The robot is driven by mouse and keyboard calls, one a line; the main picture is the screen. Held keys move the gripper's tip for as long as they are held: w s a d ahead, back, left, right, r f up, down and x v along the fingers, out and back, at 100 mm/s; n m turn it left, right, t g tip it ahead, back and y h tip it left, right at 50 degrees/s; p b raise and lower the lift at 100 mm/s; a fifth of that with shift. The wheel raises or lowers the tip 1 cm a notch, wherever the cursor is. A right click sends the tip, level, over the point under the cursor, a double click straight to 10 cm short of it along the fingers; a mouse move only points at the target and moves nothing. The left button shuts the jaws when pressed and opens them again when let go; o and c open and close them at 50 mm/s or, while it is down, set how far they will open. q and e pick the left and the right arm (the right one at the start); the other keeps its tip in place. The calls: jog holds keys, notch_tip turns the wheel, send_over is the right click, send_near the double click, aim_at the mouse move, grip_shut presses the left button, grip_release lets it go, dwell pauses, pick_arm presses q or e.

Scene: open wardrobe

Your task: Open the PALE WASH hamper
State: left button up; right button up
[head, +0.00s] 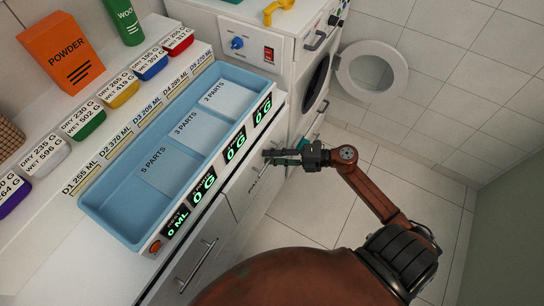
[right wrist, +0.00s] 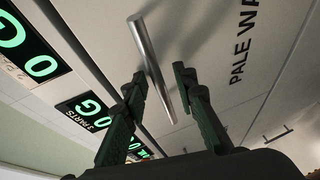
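The PALE WASH hamper front (head: 254,187) is a white panel below the counter, apparently closed. Its lettering is partly hidden in the head view; "PALE WA" shows on the panel (right wrist: 243,45) in the right wrist view. A grey bar handle (right wrist: 150,55) stands off this panel. My right gripper (head: 272,157) is at the panel's upper part, and in the right wrist view the gripper (right wrist: 160,77) is open. The handle passes between its two fingers in the picture; I cannot tell whether they touch it. My left gripper is not in view.
A blue tray (head: 115,205) with zero-reading displays sits on the counter above. Another bar handle (head: 197,265) is on the front at lower left. A washing machine with its round door (head: 372,70) open stands beyond. The tiled floor (head: 310,210) is clear.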

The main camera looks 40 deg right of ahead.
grip_shut()
dwell(0.6)
